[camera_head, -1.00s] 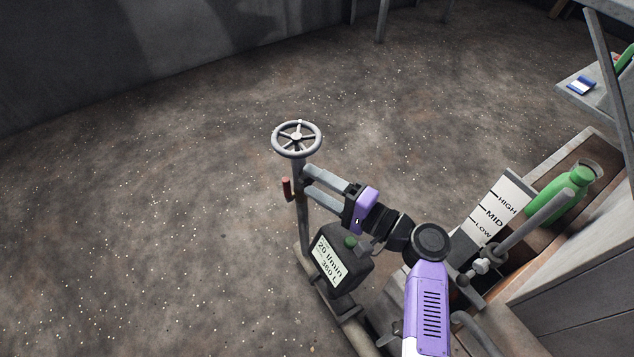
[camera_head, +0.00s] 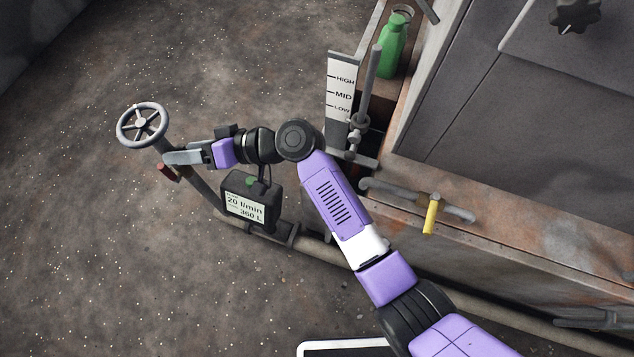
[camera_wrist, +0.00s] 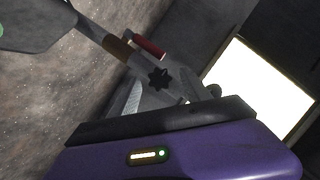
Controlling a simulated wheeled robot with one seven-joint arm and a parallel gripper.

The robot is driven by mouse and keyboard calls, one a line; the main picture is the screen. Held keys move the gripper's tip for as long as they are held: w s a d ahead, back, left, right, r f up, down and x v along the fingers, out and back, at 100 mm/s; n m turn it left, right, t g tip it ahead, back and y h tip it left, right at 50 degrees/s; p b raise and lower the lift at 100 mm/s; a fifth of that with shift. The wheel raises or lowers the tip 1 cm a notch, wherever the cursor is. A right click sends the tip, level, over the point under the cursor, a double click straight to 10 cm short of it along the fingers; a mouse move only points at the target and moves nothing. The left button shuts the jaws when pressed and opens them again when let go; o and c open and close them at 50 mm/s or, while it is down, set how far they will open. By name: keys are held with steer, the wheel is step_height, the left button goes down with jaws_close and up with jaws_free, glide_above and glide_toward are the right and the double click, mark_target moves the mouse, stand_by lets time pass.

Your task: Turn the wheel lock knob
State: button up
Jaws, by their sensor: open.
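The grey spoked handwheel (camera_head: 141,125) stands on a pipe stem at the left of the head view. A red handle (camera_head: 168,172) is on the stem just below it, and a red cylinder also shows in the wrist view (camera_wrist: 149,47). The wrist view shows a small black star-shaped knob (camera_wrist: 159,77) on a grey part. I cannot tell for sure that this is the wheel lock knob; no such knob is visible on the stem in the head view. My gripper (camera_head: 169,158) is open beside the stem, under the wheel. Contact cannot be made out.
A flow meter box (camera_head: 249,199) reading 20 l/min stands below my forearm. A level scale (camera_head: 341,90) and a green bottle (camera_head: 393,47) are behind my arm. A yellow-handled valve (camera_head: 431,214) sits on the rusty ledge at right. The floor at left is clear.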

steer(key=s+d+r+n+t+h+p, duration=0.1)
steer(key=s+d+t+p, duration=0.3)
steer(key=d, duration=0.4)
steer(key=s+d+r+n+t+h+p, duration=0.2)
steer(key=s+d+r+t+h+p, duration=0.2)
steer(key=d, duration=0.5)
steer(key=s+d+r+n+t+h+p, duration=0.2)
steer(key=s+d+t+p, duration=0.2)
steer(key=d, duration=0.5)
steer(key=shift+s+d+r+h, duration=0.2)
steer(key=shift+s+r+h, duration=0.1)
steer(key=shift+s, duration=0.2)
stand_by(0.6)
